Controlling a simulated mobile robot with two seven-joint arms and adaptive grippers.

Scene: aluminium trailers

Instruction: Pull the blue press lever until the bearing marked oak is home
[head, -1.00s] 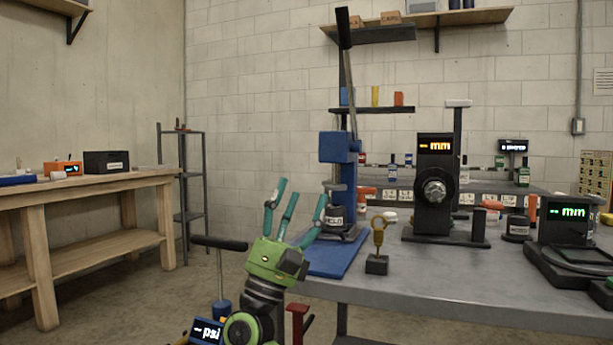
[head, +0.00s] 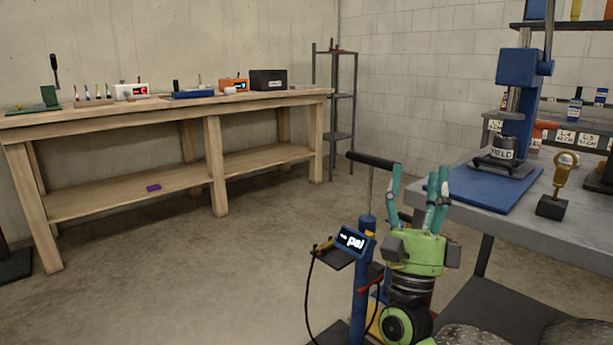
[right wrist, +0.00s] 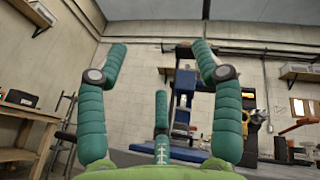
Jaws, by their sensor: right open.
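The blue press (head: 519,125) stands on a blue base plate (head: 478,190) at the left end of the grey table, at the right of the head view. Its dark lever (head: 548,45) rises from the press head and is cut off by the top edge. A dark round part (head: 503,150) with a white label sits low in the press; the label seems to end in "ELD". I see no readable "oak" mark. My right gripper (head: 416,182), green with teal fingers, is open and empty, left of the press and apart from it. In the right wrist view the press (right wrist: 183,90) shows beyond the fingers. My left gripper is out of view.
A blue pump (head: 364,270) with a psi display and black handle stands just left of my right gripper. A yellow eye-bolt stand (head: 558,185) is near the grey table's edge (head: 560,230). A wooden bench (head: 212,170) lines the left wall. The floor between is clear.

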